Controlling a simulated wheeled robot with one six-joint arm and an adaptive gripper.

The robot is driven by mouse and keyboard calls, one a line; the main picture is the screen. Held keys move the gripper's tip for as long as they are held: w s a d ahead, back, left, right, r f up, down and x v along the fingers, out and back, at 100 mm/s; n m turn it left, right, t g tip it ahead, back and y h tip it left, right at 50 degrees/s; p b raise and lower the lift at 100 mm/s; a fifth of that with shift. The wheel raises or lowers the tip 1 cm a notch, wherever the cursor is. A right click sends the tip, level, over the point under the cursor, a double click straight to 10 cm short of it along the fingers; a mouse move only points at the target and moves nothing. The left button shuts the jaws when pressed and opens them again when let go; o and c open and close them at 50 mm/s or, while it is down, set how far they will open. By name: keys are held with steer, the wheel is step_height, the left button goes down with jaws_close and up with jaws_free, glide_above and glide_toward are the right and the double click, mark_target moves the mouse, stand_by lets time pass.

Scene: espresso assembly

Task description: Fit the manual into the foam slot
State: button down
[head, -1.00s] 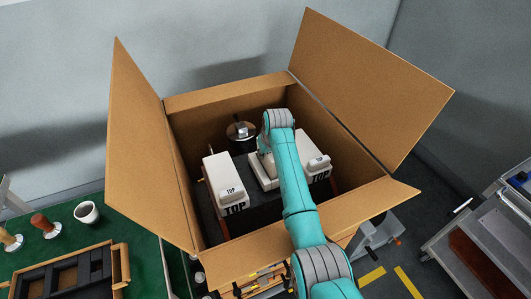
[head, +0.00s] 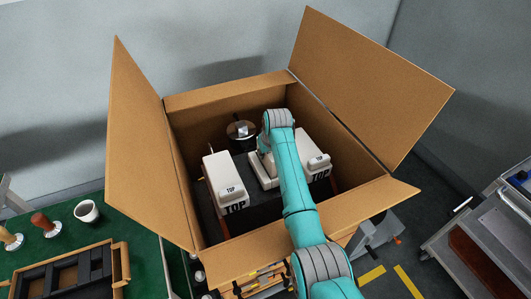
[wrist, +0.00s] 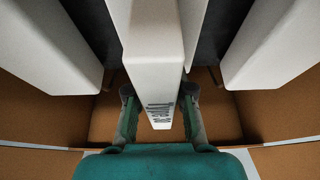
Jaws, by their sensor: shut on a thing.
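In the wrist view my gripper (wrist: 160,97) is shut, its two fingers on either side of a white slab with dark lettering on its end face. I take this slab to be the manual (wrist: 152,62); the lettering is too blurred to read fully. White foam blocks stand on both sides of it, left (wrist: 45,45) and right (wrist: 270,45), apart from it by dark gaps. In the head view the left foam block (head: 222,178) and right foam block (head: 314,148) are marked TOP. A white piece (head: 257,173) shows between them. My arm hides the gripper there, and no slot is clearly visible.
The open cardboard box (head: 180,150) surrounds everything, its flaps spread outward. A dark round item with a metal top (head: 241,130) is at the back of the box. A green table (head: 130,215) with a cup (head: 87,211) and a wooden tray (head: 120,265) stands at left.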

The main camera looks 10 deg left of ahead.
steer(key=c, duration=0.9)
jaws_free()
steer(key=shift+c, duration=0.2)
steer(key=shift+v, duration=3)
steer(key=v, duration=1.2)
